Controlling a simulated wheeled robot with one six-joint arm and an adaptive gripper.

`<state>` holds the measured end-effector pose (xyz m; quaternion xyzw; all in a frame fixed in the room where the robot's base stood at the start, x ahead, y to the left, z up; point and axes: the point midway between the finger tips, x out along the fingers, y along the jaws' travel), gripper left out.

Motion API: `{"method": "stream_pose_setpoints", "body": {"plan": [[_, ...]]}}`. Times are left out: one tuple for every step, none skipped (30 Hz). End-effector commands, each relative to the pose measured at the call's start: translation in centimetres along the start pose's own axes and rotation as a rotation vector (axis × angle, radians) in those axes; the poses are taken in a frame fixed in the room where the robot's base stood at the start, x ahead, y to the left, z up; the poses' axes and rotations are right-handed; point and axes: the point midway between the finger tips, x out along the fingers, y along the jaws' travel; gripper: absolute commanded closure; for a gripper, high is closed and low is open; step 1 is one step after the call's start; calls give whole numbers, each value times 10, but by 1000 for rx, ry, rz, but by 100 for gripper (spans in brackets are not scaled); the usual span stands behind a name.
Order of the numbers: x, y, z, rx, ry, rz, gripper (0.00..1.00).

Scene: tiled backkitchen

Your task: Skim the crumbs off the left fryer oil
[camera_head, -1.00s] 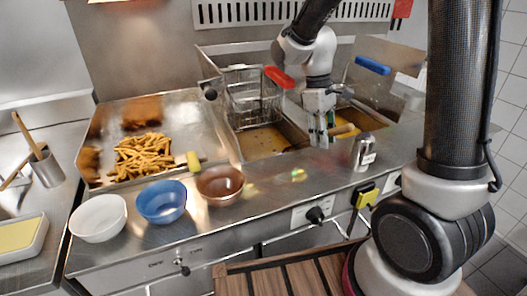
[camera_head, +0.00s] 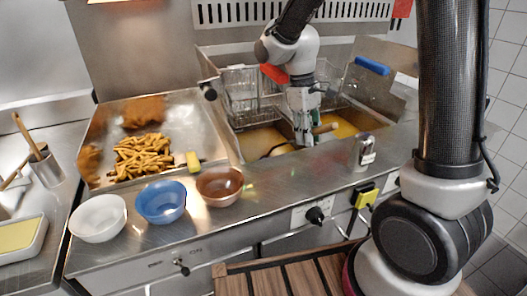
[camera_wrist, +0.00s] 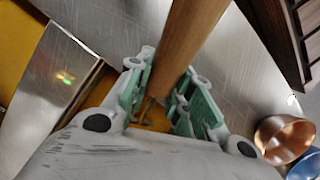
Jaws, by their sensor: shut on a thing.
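My gripper (camera_head: 304,138) is shut on the wooden handle (camera_head: 325,128) of a tool, over the divider between the two fryer wells. In the wrist view, the handle (camera_wrist: 188,45) runs between the green-padded fingers of my gripper (camera_wrist: 168,85). The tool's head is mostly hidden; a curved edge (camera_head: 275,149) at the left oil surface may be part of it. The left fryer oil (camera_head: 255,140) is yellow-brown; I cannot make out separate crumbs now. The right fryer oil (camera_head: 349,121) is brighter yellow.
A wire basket (camera_head: 240,92) with a red handle (camera_head: 273,73) hangs behind the left well. A blue handle (camera_head: 372,65) is at the right well. A metal shaker (camera_head: 363,150) stands on the front ledge. White (camera_head: 98,218), blue (camera_head: 162,202) and copper (camera_head: 219,186) bowls stand left.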

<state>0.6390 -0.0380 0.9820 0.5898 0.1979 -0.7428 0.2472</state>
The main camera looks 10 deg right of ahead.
Motion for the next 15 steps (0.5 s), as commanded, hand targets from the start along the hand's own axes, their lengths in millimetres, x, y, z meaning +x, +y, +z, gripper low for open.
{"method": "stream_pose_setpoints", "body": {"plan": [[1, 2, 2, 1, -1, -1, 100], [1, 5, 3, 1, -2, -1, 100], [1, 9, 5, 2, -2, -1, 100], [2, 12, 6, 3, -2, -1, 100], [2, 15, 8, 3, -2, 0, 100], [2, 19, 10, 2, -2, 0, 100], [3, 22, 12, 3, -2, 0, 100], [3, 26, 13, 3, -2, 0, 100], [3, 30, 15, 3, -1, -1, 100], [4, 32, 16, 2, -2, -1, 100], [4, 36, 18, 3, -2, -1, 100], [4, 39, 20, 3, -2, -1, 100], [5, 42, 21, 3, -2, -1, 100], [5, 45, 22, 3, -2, -1, 100], [6, 49, 24, 2, -2, -1, 100]]}}
